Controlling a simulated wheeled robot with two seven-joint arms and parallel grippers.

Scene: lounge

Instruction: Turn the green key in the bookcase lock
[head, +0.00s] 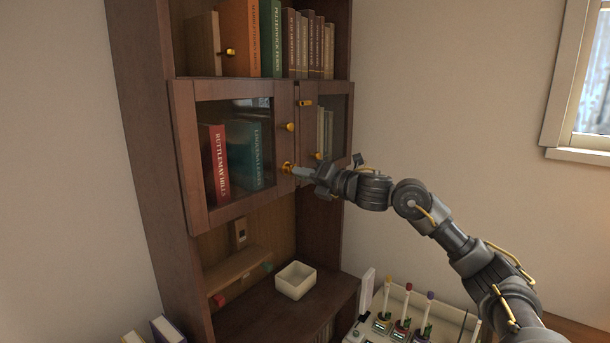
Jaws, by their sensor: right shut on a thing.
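The wooden bookcase (160,180) has two glazed doors. The brass lock (288,167) is at the lower right edge of the left door (284,110), which looks closed. My right gripper (299,171) reaches in from the right and is at this lock. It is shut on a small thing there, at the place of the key. The fingers hide that thing, so I cannot make out its green colour or how far it is turned. My left gripper is not in view.
Brass knobs (290,127) sit on the doors close to my gripper. A white square bowl (295,280) stands on the lower shelf. Small teal (267,266) and red (219,301) things are left of it. A white tray with several colour-topped tubes (430,296) is below my arm.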

